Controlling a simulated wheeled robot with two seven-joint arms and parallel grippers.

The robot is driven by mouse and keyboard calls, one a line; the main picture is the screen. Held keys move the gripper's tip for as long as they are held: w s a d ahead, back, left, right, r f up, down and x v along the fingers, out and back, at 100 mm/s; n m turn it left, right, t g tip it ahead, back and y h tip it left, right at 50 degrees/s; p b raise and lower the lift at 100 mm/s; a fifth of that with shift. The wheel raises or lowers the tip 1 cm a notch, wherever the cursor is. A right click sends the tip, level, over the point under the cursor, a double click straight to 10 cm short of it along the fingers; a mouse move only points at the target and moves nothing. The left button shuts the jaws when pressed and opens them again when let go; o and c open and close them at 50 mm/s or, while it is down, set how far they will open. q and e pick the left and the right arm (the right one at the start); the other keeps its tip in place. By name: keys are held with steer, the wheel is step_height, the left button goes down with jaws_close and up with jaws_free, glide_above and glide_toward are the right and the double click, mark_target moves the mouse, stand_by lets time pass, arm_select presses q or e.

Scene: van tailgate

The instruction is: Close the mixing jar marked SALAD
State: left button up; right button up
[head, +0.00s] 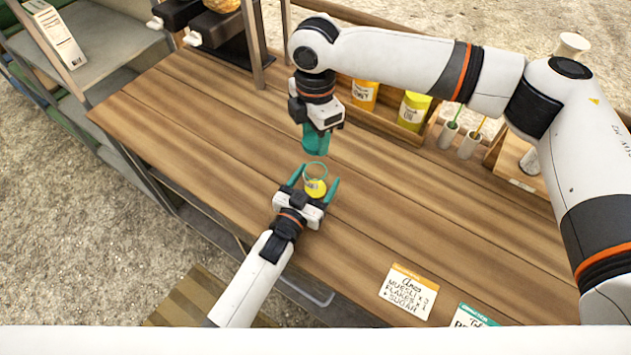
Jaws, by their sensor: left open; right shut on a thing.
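A clear jar (314,171) with a teal rim and yellow at its lower part stands upright and open-topped on the wooden counter. Its marking is not readable. My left gripper (317,185) is open, with its teal fingers on either side of the jar; whether they touch it cannot be told. My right gripper (315,146) points down, just behind and above the jar in the picture. It is shut on a teal piece that looks like a lid, hard to tell apart from its teal fingers.
An orange-labelled jar (365,94) and a yellow jar (413,110) stand in a wooden rack at the back. Two white cups (448,136) with sticks stand right of them. Note cards (408,292) lie at the front right. The counter's left part is clear.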

arm_select(q)
steer(key=shift+c, duration=0.2)
steer(key=c, duration=1.4)
arm_select(e)
glide_above(316, 160)
steer(key=s, duration=0.2)
steer(key=shift+f, duration=2.45)
steer(key=shift+f, duration=0.9)
steer(key=shift+f, duration=0.55)
